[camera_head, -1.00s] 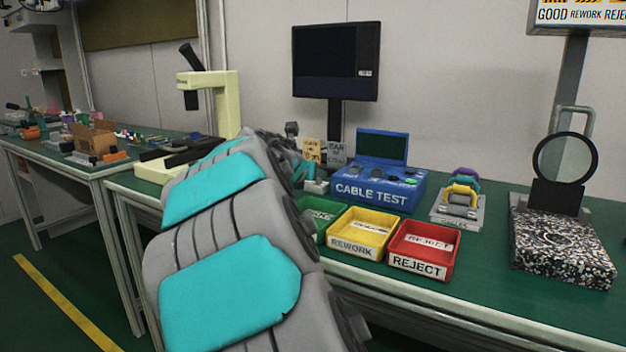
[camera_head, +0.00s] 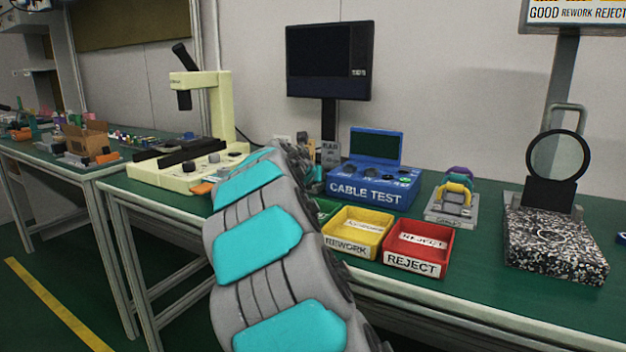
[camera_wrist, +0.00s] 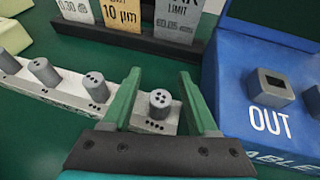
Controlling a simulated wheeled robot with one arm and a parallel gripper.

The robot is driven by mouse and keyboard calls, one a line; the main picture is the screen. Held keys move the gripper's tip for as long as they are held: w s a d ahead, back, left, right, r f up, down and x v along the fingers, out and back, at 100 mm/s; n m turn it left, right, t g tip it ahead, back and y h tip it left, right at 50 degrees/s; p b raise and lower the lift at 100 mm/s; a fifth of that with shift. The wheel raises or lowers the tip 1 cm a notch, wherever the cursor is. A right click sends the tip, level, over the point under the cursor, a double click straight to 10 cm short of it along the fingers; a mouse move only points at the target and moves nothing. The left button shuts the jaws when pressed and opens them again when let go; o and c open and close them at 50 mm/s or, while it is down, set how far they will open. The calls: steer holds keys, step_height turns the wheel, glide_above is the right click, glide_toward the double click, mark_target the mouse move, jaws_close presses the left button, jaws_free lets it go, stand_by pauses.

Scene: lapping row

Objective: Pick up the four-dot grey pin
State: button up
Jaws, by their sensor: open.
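The four-dot grey pin (camera_wrist: 160,104) stands upright at the right end of a pale holder strip (camera_wrist: 125,112) in the wrist view, with dark dots on its top. My gripper (camera_wrist: 160,76) is open, its two green fingers reaching on either side of the pin, apart from it. More grey pins stand in the strip to the left: one nearest (camera_wrist: 96,87), another (camera_wrist: 43,72) and one at the far left (camera_wrist: 12,38). In the head view my arm hides the pins.
The blue cable test box (camera_wrist: 250,90) stands close on the right; it also shows in the head view (camera_head: 375,180). A dark rack of limit plates (camera_wrist: 125,40) is behind. Yellow (camera_head: 358,250) and red (camera_head: 418,265) trays sit right of my arm.

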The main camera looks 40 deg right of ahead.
jaws_close()
stand_by(0.5)
